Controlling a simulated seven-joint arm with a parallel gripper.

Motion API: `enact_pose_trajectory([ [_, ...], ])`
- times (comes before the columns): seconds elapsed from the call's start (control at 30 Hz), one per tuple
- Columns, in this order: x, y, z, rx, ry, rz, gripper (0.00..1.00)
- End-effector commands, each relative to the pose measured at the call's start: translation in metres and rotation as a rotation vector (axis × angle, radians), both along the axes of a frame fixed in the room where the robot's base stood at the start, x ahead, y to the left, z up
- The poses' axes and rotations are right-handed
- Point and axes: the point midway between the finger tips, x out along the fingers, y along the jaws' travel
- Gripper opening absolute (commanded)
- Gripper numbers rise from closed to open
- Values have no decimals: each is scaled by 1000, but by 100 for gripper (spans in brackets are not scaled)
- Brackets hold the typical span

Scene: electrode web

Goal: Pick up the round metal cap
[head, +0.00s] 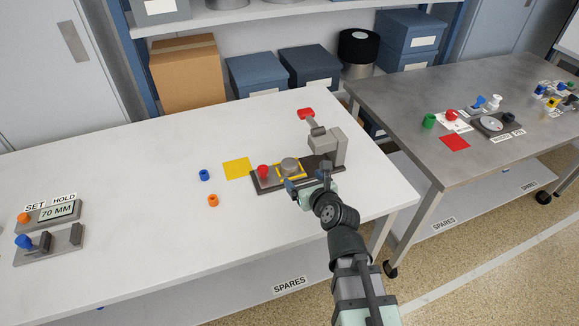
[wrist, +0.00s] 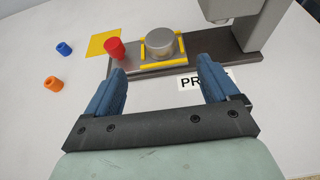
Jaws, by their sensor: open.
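The round metal cap (head: 290,165) is a grey cylinder sitting inside a yellow square frame on the dark base of a press (head: 328,148). In the wrist view the cap (wrist: 160,42) stands upright just beyond the fingertips, near the middle. My gripper (wrist: 163,72) is open and empty, with its blue fingers spread on either side of a line toward the cap. In the head view my gripper (head: 305,187) is at the near side of the press base. The fingers appear apart from the cap.
A red knob (wrist: 114,48) stands left of the cap on the same base. The press column (wrist: 262,25) rises to the right. A yellow square (head: 238,168), a blue ring (head: 204,174) and an orange ring (head: 213,200) lie to the left. The table's left-middle is clear.

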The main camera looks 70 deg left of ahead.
Motion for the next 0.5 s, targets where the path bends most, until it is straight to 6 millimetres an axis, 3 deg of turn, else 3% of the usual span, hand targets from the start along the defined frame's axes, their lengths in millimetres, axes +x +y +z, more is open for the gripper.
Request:
enact_pose_trajectory([
  [0.23, 1, 44, -17, -1, -1, 0, 88],
  [0.5, 1, 61, -25, 1, -1, -1, 88],
])
